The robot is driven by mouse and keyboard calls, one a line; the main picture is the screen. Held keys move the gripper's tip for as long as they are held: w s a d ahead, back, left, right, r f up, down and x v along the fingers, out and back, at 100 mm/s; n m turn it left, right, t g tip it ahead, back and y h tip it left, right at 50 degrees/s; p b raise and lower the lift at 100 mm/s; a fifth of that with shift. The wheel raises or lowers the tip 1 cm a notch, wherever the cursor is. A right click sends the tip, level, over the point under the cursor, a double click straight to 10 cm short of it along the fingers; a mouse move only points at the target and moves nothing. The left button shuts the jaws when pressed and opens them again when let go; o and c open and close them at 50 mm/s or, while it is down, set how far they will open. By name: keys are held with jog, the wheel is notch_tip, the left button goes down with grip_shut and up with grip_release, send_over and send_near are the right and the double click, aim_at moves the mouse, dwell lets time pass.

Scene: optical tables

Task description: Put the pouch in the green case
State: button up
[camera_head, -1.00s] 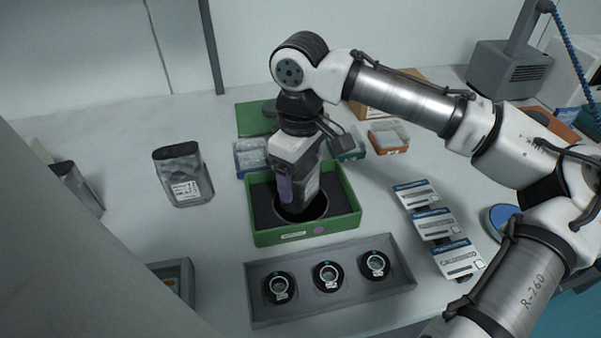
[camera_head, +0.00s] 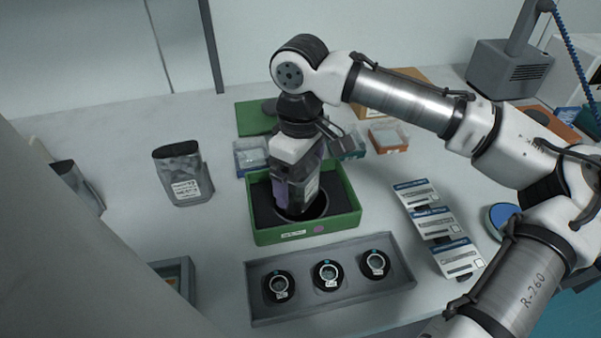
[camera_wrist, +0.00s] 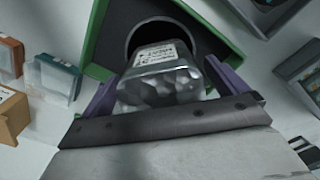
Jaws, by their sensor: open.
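The green case (camera_head: 348,224) is an open, shallow green box with a dark insert and a round recess. It stands mid-table. A silver pouch (camera_wrist: 160,84) with a white label stands with its lower end in the recess, as the wrist view shows. My gripper (camera_wrist: 165,75) is around the pouch, its purple fingers apart on either side. In the head view my gripper (camera_head: 296,205) points down into the case and hides most of the pouch and recess. A gap shows by the right finger; contact at the left finger is unclear.
Another silver pouch (camera_head: 184,176) stands to the left. A grey tray (camera_head: 330,300) with several ringed black parts lies in front. Label cards (camera_head: 432,222) lie to the right. Small clear boxes (camera_head: 388,138) and a green lid-like plate (camera_head: 253,118) lie behind.

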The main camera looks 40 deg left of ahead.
notch_tip(320, 180, up, 12)
dwell(0.4)
jog(key=shift+s+f, duration=0.1)
